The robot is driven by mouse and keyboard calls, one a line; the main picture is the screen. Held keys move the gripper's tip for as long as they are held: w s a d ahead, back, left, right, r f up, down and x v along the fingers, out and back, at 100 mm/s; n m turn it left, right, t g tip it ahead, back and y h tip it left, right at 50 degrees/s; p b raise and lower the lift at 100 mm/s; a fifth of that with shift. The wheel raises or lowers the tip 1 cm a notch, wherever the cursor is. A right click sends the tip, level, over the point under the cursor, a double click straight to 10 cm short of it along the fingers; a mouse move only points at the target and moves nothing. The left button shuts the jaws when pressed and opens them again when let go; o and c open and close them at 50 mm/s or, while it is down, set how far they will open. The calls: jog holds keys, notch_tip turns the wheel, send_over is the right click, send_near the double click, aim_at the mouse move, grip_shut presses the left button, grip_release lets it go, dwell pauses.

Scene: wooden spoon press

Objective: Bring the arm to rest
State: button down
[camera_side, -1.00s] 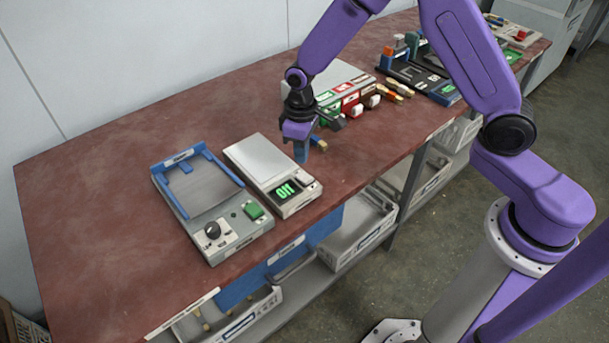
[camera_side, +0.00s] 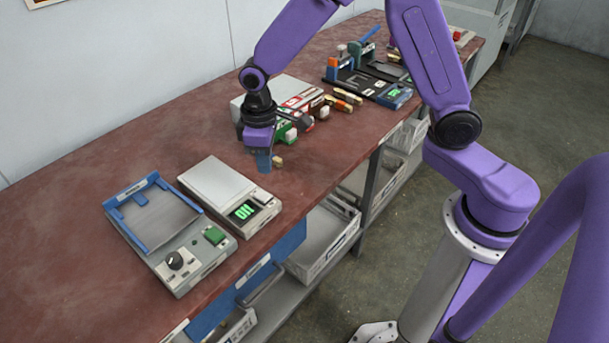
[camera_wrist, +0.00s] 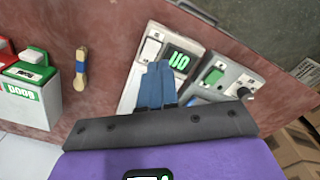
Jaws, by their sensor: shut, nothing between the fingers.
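My gripper (camera_side: 264,162) is a purple hand with blue fingers above the table (camera_side: 90,215). The fingers are together with nothing between them. The fingers and the spoon are apart in the wrist view.
A scale with a green display (camera_side: 215,185) and a blue-framed press unit with a green button (camera_side: 214,236) stand at the left. A box with red and green switches (camera_side: 298,108) is behind my gripper. More devices (camera_side: 372,80) stand farther back. Bins (camera_side: 325,235) sit below the table edge.

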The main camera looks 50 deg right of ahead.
jog(key=s+d+r+n, duration=0.2)
jog(key=s+d+r, duration=0.1)
jog(key=s, duration=0.5)
jog(key=s+d+r+n, duration=0.1)
jog(key=s+d+r, duration=0.2)
jog(key=s, duration=0.6)
jog(key=s+d+r+n, duration=0.2)
jog(key=s+d+r, duration=0.1)
jog(key=s, duration=0.6)
jog(key=shift+r+n, duration=0.2)
jog(key=shift+n, duration=0.1)
